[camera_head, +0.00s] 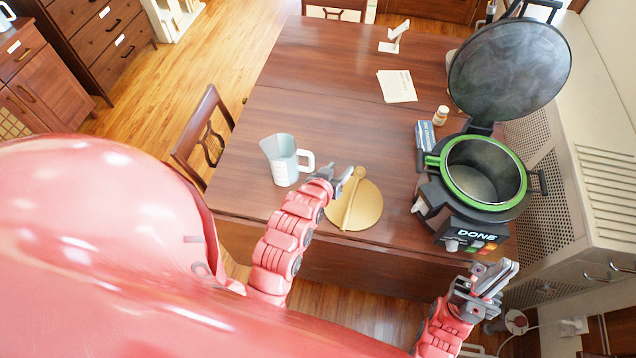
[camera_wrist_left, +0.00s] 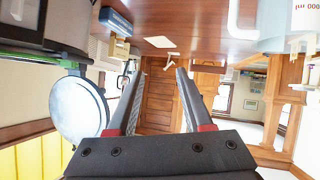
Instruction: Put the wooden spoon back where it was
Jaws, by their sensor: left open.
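The wooden spoon (camera_head: 351,203) lies across a round wooden board (camera_head: 370,211) near the table's front edge, its rounded end pointing away from me. My left gripper (camera_head: 343,179) is just left of that end in the head view; whether it touches the spoon I cannot tell. In the left wrist view the left gripper (camera_wrist_left: 162,66) has its fingers apart with nothing between them, and I cannot make out the spoon there. My right gripper (camera_head: 497,275) is off the front right of the table, away from the spoon; its finger gap is unclear.
A measuring jug (camera_head: 283,160) stands left of the board. An open cooker (camera_head: 483,188) with a raised lid (camera_head: 510,70) stands at the right. A small blue box (camera_head: 425,135), a jar (camera_head: 440,115) and papers (camera_head: 397,86) lie farther back. The table's (camera_head: 310,75) back left is clear.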

